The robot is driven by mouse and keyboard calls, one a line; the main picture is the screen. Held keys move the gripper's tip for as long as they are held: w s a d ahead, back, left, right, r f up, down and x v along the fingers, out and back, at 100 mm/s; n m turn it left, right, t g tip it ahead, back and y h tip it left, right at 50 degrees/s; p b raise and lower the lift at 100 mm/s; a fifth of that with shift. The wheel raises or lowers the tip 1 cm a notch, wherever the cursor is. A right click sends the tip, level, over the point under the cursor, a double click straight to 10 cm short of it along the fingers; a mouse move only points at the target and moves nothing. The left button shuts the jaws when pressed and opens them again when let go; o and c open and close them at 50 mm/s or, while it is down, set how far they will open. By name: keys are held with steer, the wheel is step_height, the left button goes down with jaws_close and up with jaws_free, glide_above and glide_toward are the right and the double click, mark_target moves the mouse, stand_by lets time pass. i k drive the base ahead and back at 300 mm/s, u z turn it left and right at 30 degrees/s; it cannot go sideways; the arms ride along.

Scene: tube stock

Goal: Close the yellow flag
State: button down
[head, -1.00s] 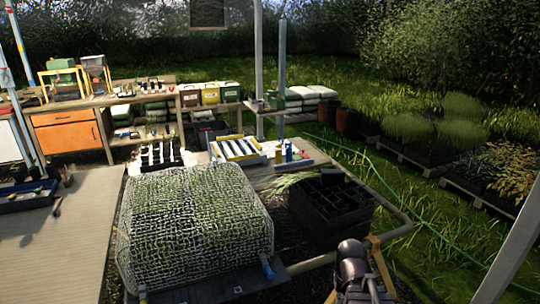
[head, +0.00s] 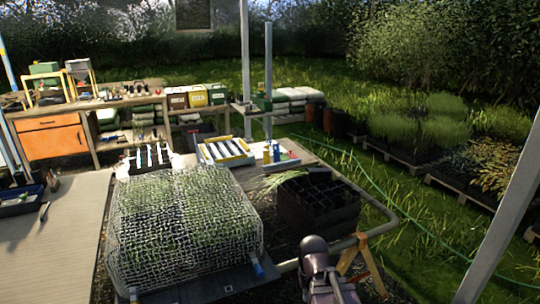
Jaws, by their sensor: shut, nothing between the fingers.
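I cannot make out a yellow flag for certain. A yellow strip (head: 239,145) shows in a pale tray (head: 226,160) on the low bench behind the netted bed. Small blue and yellow upright items (head: 271,153) stand to the right of that tray, too small to tell their shape or whether any is open or closed. A dark rounded link of my arm (head: 315,262) rises at the bottom edge, right of centre. No gripper fingers are visible.
A white-netted bed (head: 185,225) fills the front centre, with a dark crate (head: 318,205) to its right. A pipe rail (head: 385,212) and an orange trestle (head: 352,256) stand near my arm. A green hose (head: 380,192) crosses the grass.

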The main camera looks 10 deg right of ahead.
mark_target(266, 154)
steer(key=z, duration=0.05)
steer(key=i, duration=1)
steer(key=u, duration=0.05)
